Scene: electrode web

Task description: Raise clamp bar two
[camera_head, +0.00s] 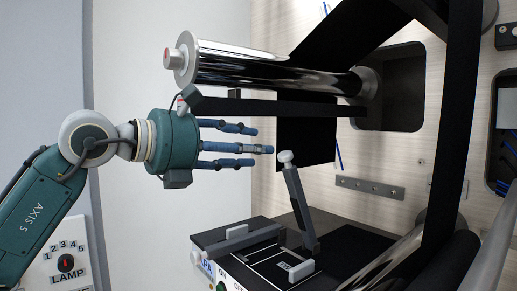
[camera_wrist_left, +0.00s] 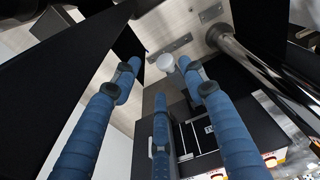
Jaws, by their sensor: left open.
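My left gripper (camera_head: 260,148) has three blue fingers, spread open and empty, pointing right. It hovers above and left of a grey lever (camera_head: 300,206) with a white knob, which stands tilted at the clamp table. The knob (camera_wrist_left: 166,62) shows between the fingers in the left wrist view, with a gap seeming to remain. A grey clamp bar (camera_head: 248,240) lies low across the black table (camera_head: 225,240). Its number is not readable to me, so I cannot tell which bar or lever is number two. My right gripper is not in view.
A shiny roller (camera_head: 260,73) and a black bar (camera_head: 290,108) reach across above and beside my fingers. Black web (camera_head: 305,135) hangs behind them. Another shiny roller (camera_head: 400,250) lies at the lower right. A lamp switch panel (camera_head: 65,263) is at the lower left.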

